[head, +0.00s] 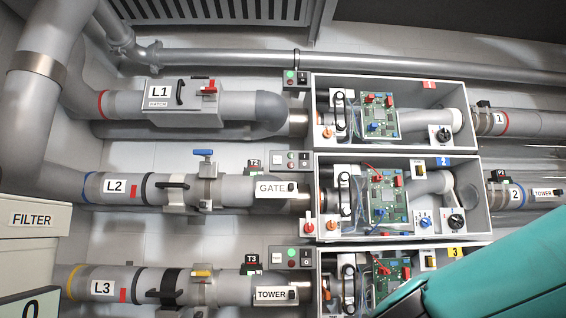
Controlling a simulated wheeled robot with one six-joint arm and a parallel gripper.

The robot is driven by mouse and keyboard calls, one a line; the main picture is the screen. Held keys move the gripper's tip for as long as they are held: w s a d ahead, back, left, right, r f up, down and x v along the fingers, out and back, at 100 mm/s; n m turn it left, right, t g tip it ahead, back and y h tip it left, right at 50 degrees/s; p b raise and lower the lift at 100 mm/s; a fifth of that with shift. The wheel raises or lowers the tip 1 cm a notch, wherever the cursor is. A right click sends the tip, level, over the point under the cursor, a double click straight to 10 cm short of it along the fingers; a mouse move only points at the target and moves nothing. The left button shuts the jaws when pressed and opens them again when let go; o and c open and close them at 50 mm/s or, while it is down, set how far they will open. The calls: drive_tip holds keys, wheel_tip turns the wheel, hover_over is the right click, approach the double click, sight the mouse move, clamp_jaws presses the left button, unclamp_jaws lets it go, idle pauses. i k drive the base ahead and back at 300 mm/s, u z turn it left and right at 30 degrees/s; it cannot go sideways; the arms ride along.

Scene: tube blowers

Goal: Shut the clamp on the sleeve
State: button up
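Three grey pipe lines run across the view, labelled L1, L2 and L3. On L2 a pale sleeve (175,196) sits around the pipe, with a black handle-like piece (172,185) across its upper side. On L3 a dark sleeve (171,287) has a similar handle-like piece. I cannot tell which of these the task's sleeve is, nor whether a clamp there is open or shut. A teal link of my arm crosses the lower right corner. My gripper is not in view.
L1 carries a grey box (181,103) with a red lever (208,88). A blue-handled valve (207,178) is on L2, a yellow-handled one (202,273) on L3. Open blower boxes with circuit boards (378,117) stand right of centre. A filter cabinet (32,219) is at left.

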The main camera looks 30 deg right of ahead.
sight(208, 154)
drive_tip(key=z, duration=1.45)
drive_tip(key=k, duration=1.2)
drive_tip(key=u, duration=1.1)
drive_tip(key=i, duration=1)
drive_tip(key=z, duration=0.05)
